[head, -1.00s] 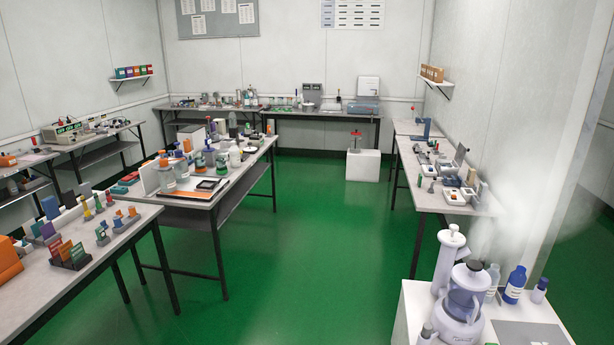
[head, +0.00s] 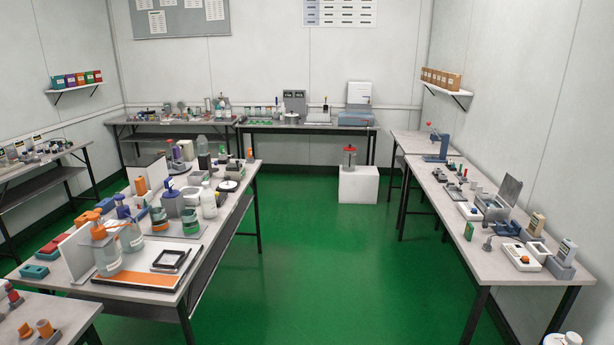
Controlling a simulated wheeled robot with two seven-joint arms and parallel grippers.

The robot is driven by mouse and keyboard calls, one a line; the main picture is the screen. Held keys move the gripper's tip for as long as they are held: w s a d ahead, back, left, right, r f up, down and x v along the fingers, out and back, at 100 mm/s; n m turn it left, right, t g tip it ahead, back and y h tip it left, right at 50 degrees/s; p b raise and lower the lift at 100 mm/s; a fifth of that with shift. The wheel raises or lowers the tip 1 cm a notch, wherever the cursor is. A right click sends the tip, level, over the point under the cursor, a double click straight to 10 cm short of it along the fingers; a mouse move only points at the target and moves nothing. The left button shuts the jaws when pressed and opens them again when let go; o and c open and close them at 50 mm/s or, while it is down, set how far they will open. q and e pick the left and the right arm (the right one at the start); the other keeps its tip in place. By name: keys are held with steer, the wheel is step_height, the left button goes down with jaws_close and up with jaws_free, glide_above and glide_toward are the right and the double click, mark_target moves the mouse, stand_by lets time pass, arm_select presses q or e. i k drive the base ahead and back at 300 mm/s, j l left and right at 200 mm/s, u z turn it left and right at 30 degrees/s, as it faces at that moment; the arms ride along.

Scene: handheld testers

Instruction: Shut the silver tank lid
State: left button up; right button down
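A small silver-grey box (head: 494,210), which looks like the tank, stands on the right bench in the head view. Its flat grey lid (head: 511,190) is raised and tilts back toward the wall, so the box is open. The inside is too small to make out. Neither of my grippers is in view.
The right bench (head: 452,200) also holds white trays, a handheld tester (head: 535,224) and a blue stand (head: 438,147). A cluttered table (head: 215,240) stands at left. A white block (head: 358,184) stands at the back. The green floor (head: 330,260) between is clear.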

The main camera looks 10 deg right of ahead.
mark_target(509, 190)
steer(key=i+l+z, duration=0.2)
steer(key=i+z, duration=0.2)
steer(key=i, duration=0.8)
steer(key=i+j+z, duration=0.2)
steer(key=i+z, duration=0.25)
steer(key=i, duration=0.75)
steer(key=i+z, duration=0.4)
steer(key=i, duration=0.3)
steer(key=i+j+z, duration=0.2)
steer(key=i+z, duration=0.2)
steer(key=i, duration=0.25)
steer(key=i+z, duration=0.45)
steer(key=i, duration=0.15)
steer(key=i+j+z, duration=0.25)
steer(key=i+z, duration=0.2)
steer(key=i, duration=0.15)
